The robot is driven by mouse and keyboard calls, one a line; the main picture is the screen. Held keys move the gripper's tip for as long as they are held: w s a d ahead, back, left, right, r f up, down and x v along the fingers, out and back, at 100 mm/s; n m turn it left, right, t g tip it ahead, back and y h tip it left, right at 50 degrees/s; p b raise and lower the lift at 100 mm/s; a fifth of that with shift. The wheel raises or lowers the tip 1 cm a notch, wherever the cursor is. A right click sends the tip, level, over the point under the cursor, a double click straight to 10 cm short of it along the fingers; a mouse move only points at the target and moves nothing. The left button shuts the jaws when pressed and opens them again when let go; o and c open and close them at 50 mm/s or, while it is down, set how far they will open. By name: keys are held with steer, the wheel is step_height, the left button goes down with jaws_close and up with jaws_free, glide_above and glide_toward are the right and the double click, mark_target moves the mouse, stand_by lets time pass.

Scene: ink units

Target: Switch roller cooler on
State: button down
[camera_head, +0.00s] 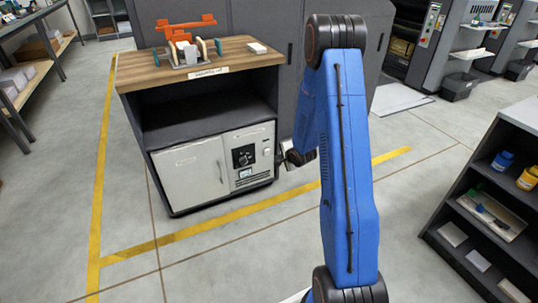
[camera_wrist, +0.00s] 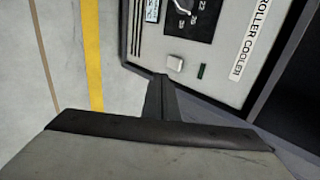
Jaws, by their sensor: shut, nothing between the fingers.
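The roller cooler (camera_head: 205,168) is a pale unit in the lower part of a dark cabinet. The wrist view shows its panel (camera_wrist: 228,88) turned sideways, with the ROLLER COOLER label (camera_wrist: 247,38). A small white square switch (camera_wrist: 174,63) sits beside a dark green lamp (camera_wrist: 202,72) that looks unlit. A black dial (camera_wrist: 184,10) and a small display (camera_wrist: 152,11) are cut by the frame's top. My gripper (camera_wrist: 160,80) is shut and empty, its tips just below the switch in the picture; I cannot tell whether they touch. In the head view my gripper (camera_head: 284,157) is at the panel's right side.
The cabinet's wooden top (camera_head: 135,72) carries an orange and grey device (camera_head: 187,40). A dark shelf unit (camera_head: 490,200) with bottles stands at the right. Yellow floor lines (camera_head: 200,228) run around the cabinet. The floor in front is clear.

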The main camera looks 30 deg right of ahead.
glide_toward(266, 150)
steer(key=shift+w+f, duration=0.7)
steer(key=shift+f, duration=0.35)
steer(key=shift+w+f, duration=0.7)
steer(key=shift+f, duration=0.3)
steer(key=shift+w+f, duration=0.65)
steer(key=shift+f, duration=0.4)
steer(key=shift+w+r, duration=0.15)
steer(key=shift+w, duration=0.15)
steer(key=shift+r, duration=0.15)
steer(key=shift+r, duration=0.65)
